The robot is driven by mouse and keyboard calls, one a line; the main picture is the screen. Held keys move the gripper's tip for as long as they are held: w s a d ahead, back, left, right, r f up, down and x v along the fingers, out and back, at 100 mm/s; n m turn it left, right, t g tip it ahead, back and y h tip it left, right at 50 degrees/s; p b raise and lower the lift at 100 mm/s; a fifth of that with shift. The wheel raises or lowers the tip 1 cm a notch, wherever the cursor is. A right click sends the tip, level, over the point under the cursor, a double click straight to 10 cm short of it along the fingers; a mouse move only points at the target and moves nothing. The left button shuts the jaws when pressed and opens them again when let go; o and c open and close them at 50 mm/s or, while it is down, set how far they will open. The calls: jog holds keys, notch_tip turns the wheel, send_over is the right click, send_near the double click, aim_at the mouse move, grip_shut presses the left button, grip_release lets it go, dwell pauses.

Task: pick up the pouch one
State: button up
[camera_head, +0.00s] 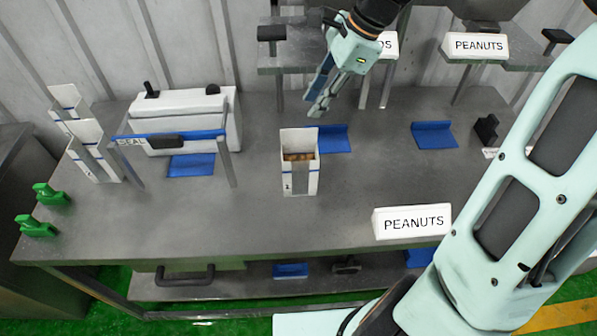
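A white upright pouch (300,180), open at the top with brown contents inside, stands on the middle of the grey table. A small dark mark that may be a "1" shows low on its front; I cannot read it surely. My gripper (312,104) hangs above and behind the pouch, pointing down and left. Its two fingers look apart, with nothing seen between them. It does not touch the pouch.
A white sealing machine (185,118) with a bar stands at the left, beside white pouches (91,148) and green clips (38,226). A PEANUTS sign (411,222) stands at the table's front right. Blue trays (433,135) lie behind.

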aim_at(298, 129)
jog(key=x, duration=1)
jog(key=shift+s+f, duration=0.15)
jog(key=shift+f, duration=0.05)
jog(key=shift+c, duration=0.6)
grip_shut()
jog(key=shift+r, duration=0.1)
